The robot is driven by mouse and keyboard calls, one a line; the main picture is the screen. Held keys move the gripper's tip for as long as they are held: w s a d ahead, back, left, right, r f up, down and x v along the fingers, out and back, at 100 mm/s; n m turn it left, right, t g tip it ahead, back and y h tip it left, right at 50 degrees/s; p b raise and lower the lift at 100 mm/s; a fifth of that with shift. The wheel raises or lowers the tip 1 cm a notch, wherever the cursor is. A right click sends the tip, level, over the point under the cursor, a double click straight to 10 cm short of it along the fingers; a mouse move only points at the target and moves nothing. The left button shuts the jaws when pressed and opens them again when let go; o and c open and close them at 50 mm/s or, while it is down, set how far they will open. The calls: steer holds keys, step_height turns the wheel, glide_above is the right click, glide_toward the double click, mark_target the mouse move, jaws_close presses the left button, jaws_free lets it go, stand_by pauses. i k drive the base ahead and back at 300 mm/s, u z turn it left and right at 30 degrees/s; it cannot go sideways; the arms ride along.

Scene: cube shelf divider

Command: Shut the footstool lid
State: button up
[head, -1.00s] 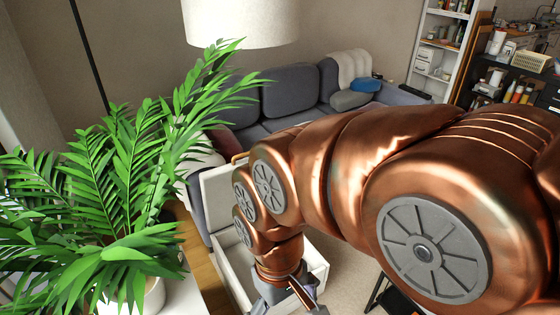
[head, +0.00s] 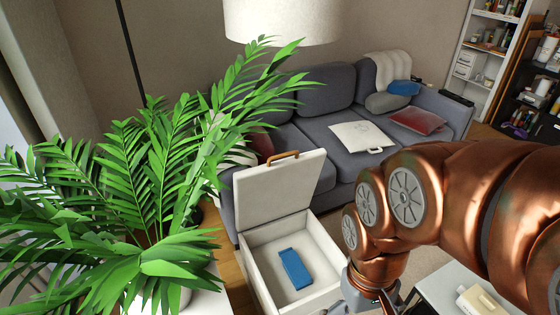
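The footstool is an open white box (head: 255,268) standing on the floor in front of the sofa, right of the plant. Its white lid (head: 278,190) stands raised, close to upright, along the far side of the box. A tan handle (head: 284,155) sits on the lid's top edge. A blue block-like item (head: 294,268) lies inside on the box floor. My gripper (head: 372,306) is at the bottom of the view, just right of the box's right wall and apart from the lid. Its fingertips are cut off or hidden, so its opening does not show.
A large leafy plant (head: 140,200) fills the left, its fronds reaching near the lid. A white table (head: 440,285) with a pale item is at the lower right. A lamp shade (head: 282,20) hangs above.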

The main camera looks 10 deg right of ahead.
mark_target(264, 194)
steer(key=z, duration=0.2)
steer(key=k, duration=0.2)
steer(key=u, duration=1.35)
steer(key=i, duration=0.5)
steer(key=z, duration=0.1)
